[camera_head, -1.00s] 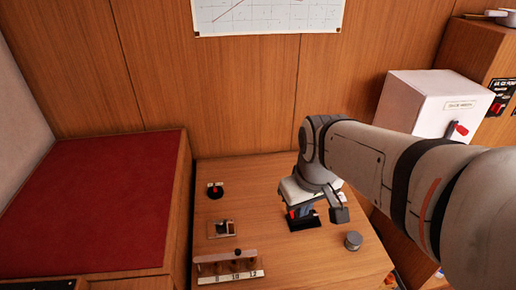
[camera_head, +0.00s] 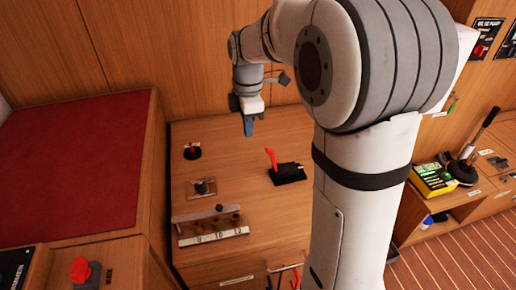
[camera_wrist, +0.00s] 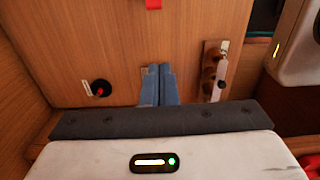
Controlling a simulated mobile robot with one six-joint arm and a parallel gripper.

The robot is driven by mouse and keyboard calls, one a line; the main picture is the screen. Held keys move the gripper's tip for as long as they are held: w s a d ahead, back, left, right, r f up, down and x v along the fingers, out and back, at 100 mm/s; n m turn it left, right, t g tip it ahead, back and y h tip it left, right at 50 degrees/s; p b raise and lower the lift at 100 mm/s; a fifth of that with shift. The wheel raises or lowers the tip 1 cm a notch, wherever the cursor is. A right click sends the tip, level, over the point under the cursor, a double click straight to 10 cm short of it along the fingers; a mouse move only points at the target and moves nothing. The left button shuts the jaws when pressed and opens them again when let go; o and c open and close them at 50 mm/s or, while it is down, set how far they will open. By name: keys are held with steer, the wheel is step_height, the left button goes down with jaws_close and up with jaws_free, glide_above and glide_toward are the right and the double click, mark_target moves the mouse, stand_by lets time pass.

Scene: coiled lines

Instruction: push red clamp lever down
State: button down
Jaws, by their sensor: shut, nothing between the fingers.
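The red clamp lever (camera_head: 270,158) stands up at a steep tilt from its black base (camera_head: 289,174) on the wooden bench top. A red piece at the top edge of the wrist view (camera_wrist: 153,4) appears to be the same lever, mostly cut off. My gripper (camera_head: 248,131) is shut and empty, its blue fingers pointing down above the bench. It is left of the lever and farther back, apart from it. The closed fingertips (camera_wrist: 158,70) also show in the wrist view.
A black round knob with red (camera_head: 192,152), a small metal fitting (camera_head: 202,187) and a numbered peg rack (camera_head: 210,228) are on the bench's left side. A red cushion (camera_head: 70,160) lies further left. My arm hides the bench's right part. Bare wood surrounds the lever base.

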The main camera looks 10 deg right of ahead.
mark_target(271, 160)
steer(key=shift+f, duration=0.15)
step_height(271, 160, down, 10)
steer(key=b, duration=0.2)
steer(key=shift+d+r, duration=0.25)
steer(key=shift+d, duration=0.35)
steer(key=shift+d+r, duration=0.25)
steer(key=shift+d, duration=0.4)
steer(key=shift+d+r, duration=0.25)
steer(key=shift+d, duration=0.35)
